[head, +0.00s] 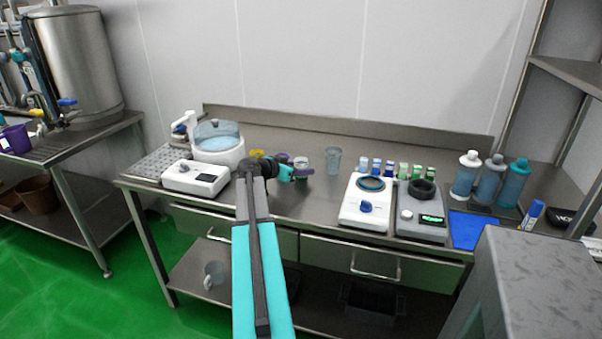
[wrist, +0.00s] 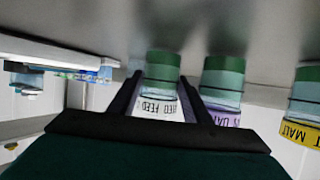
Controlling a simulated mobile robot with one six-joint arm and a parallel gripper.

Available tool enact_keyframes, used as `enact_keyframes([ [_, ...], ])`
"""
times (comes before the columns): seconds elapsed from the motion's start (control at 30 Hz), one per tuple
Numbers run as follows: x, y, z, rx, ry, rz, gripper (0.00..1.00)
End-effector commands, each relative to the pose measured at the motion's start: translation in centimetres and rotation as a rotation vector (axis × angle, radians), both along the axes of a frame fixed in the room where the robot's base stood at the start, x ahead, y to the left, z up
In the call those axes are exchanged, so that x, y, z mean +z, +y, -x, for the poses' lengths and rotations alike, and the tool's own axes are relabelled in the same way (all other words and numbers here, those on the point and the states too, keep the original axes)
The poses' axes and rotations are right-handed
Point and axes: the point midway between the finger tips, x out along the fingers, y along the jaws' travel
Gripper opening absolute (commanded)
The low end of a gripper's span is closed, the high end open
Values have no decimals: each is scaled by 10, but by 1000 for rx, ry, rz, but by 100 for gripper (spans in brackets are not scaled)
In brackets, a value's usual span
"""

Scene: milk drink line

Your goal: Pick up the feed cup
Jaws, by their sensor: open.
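The feed cup (wrist: 162,70) is a clear cup with a green end and a white label reading FEED, upside down in the wrist view. My gripper (wrist: 160,84) is open, with one dark finger on each side of the cup; I cannot tell whether either finger touches it. In the head view, my gripper (head: 291,173) is low over the steel table, in front of a small white-labelled cup (head: 303,161) that it partly hides. The wrist view also shows a purple-labelled cup (wrist: 222,78) close beside the right finger and a yellow MALT cup (wrist: 305,95) farther right.
A clear beaker (head: 333,160) stands right of my gripper on the steel table (head: 262,134). Two devices, one white (head: 366,211) and one grey (head: 421,228), stand farther right, with small green- and blue-topped vials behind. A lidded white machine (head: 217,148) is at left.

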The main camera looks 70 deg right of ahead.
Motion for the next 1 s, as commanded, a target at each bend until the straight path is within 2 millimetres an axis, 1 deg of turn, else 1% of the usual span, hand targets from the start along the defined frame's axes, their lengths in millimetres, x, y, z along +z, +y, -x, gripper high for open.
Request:
enact_keyframes([
  [0.17,0,0,0,0,0,0,44],
  [0.23,0,0,0,0,0,0,36],
  [0.37,0,0,0,0,0,0,14],
  [0.4,1,0,0,0,0,1,12],
  [0.77,3,0,0,0,0,1,12],
  [1.0,17,0,0,-1,-1,2,12],
])
